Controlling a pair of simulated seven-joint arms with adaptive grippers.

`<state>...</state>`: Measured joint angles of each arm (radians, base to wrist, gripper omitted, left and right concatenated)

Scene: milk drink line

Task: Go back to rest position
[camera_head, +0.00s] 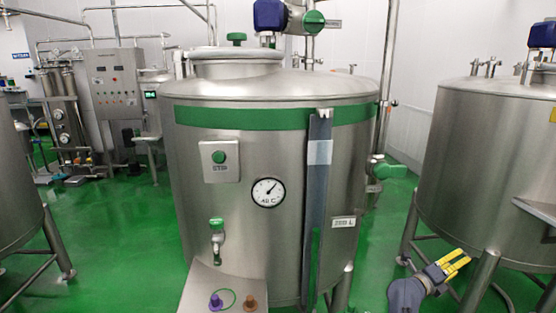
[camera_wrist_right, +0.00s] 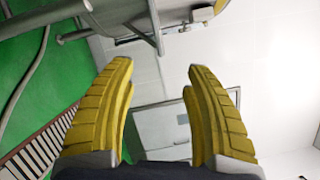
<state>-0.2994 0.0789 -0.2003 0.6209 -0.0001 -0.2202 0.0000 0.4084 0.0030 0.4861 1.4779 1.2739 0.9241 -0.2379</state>
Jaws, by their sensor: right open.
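My right gripper (camera_head: 458,262) is low at the right of the head view, in front of the legs of the right tank. Its yellow fingers also show in the right wrist view (camera_wrist_right: 163,110), spread apart with nothing between them. It touches nothing that I can see. My left gripper is not in the head view.
A large steel tank (camera_head: 260,240) with a gauge (camera_head: 268,192) stands in the middle. Another tank (camera_head: 470,160) stands right. Green floor (camera_head: 385,215) is between them.

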